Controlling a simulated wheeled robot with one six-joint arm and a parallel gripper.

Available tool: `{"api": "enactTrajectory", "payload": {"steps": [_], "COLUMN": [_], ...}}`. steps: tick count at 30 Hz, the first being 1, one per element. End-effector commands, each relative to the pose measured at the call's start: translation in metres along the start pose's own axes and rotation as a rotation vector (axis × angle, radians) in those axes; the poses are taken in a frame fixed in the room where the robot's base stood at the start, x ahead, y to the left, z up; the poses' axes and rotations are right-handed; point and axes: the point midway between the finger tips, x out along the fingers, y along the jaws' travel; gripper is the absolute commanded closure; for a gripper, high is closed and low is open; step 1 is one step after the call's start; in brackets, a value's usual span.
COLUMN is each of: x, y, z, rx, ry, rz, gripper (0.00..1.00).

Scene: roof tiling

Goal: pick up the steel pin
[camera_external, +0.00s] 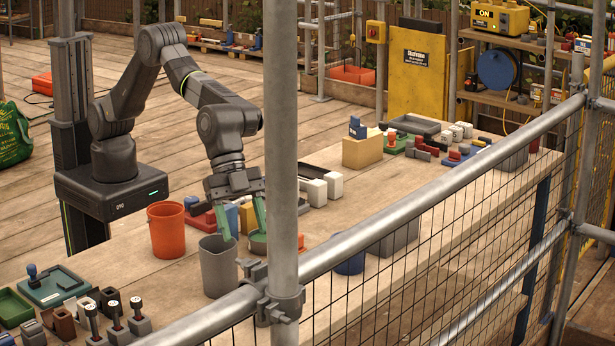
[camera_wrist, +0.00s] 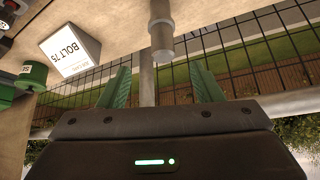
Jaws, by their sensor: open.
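My gripper (camera_external: 246,236) is open, its green fingers pointing down over the table beside the grey bucket. In the wrist view my gripper (camera_wrist: 159,68) shows its two fingers wide apart with nothing between them. A grey metal cylinder with a stepped end, which looks like the steel pin (camera_wrist: 162,28), stands out from the top edge of that view. It lines up with the gap between the fingers and looks to lie beyond their tips. I cannot make out the pin in the external view, where the scaffold pole hides part of the table.
A grey bucket (camera_external: 218,268) and an orange bucket (camera_external: 166,230) stand close to the gripper. A scaffold pole (camera_external: 281,120) and rail with mesh run in front of the table (camera_external: 330,290). A box marked BOLT 75 (camera_wrist: 70,50) stands left in the wrist view.

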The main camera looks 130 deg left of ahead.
Motion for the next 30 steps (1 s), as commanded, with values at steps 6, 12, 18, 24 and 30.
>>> {"api": "enactTrajectory", "payload": {"steps": [6, 12, 18, 24, 30], "x": [0.035, 0.052, 0.06, 0.08, 0.1], "y": [0.0, 0.0, -0.001, -0.004, -0.004], "z": [-0.001, -0.001, -0.003, -0.008, -0.009], "rx": [-0.001, -0.001, -0.001, -0.001, -0.001], "ry": [-0.001, 0.0, 0.0, -0.002, -0.001], "rz": [0.0, 0.0, -0.001, -0.001, -0.001], "gripper": [0.41, 0.41, 0.41, 0.41, 0.41]}}
